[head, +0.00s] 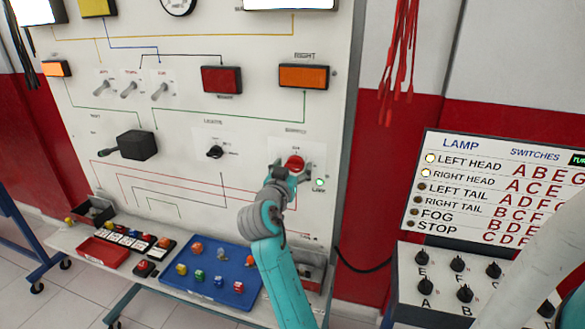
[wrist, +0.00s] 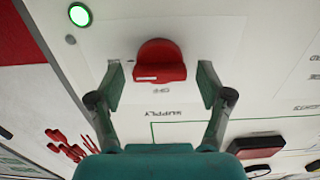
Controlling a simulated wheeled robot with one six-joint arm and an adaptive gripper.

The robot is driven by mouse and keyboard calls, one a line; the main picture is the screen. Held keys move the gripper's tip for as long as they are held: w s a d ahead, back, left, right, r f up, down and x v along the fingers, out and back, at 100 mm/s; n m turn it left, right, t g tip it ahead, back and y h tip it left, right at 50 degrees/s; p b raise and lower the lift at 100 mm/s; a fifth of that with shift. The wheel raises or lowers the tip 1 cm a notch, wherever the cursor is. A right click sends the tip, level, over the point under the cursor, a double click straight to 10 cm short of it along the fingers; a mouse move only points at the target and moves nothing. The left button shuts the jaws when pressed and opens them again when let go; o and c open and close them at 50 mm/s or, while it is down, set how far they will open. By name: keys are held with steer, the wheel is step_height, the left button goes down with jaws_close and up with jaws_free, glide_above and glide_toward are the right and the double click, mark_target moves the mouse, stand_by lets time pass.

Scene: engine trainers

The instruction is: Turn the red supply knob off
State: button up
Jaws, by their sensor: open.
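The red supply knob (head: 294,162) sits on the white trainer panel, lower right, with a green lamp (head: 320,183) lit beside it. In the wrist view the red knob (wrist: 160,62) shows between my fingers, with a white mark on it and the labels "ON" and "SUPPLY" near it. My gripper (head: 290,172) is at the knob in the head view. In the wrist view my gripper (wrist: 160,88) is open, one finger on each side of the knob, with a gap on both sides. The green lamp (wrist: 79,14) is lit there too.
A black lights knob (head: 215,152) and a black lever switch (head: 136,145) are left of my gripper. A shelf below holds a blue tray (head: 205,283) with several small coloured parts. A lamp board (head: 500,190) and a box of black knobs stand at right.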

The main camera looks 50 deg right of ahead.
steer(key=c, duration=1.2)
steer(key=shift+o, duration=0.2)
steer(key=n, duration=0.4)
steer(key=shift+w+n, duration=0.1)
steer(key=shift+n, duration=0.2)
steer(key=n, duration=0.4)
steer(key=shift+w+f+n, duration=0.1)
steer(key=shift+n, duration=0.2)
steer(key=n, duration=0.4)
steer(key=shift+f, duration=0.1)
steer(key=shift+a+f+n, duration=0.1)
steer(key=shift+n, duration=2.3)
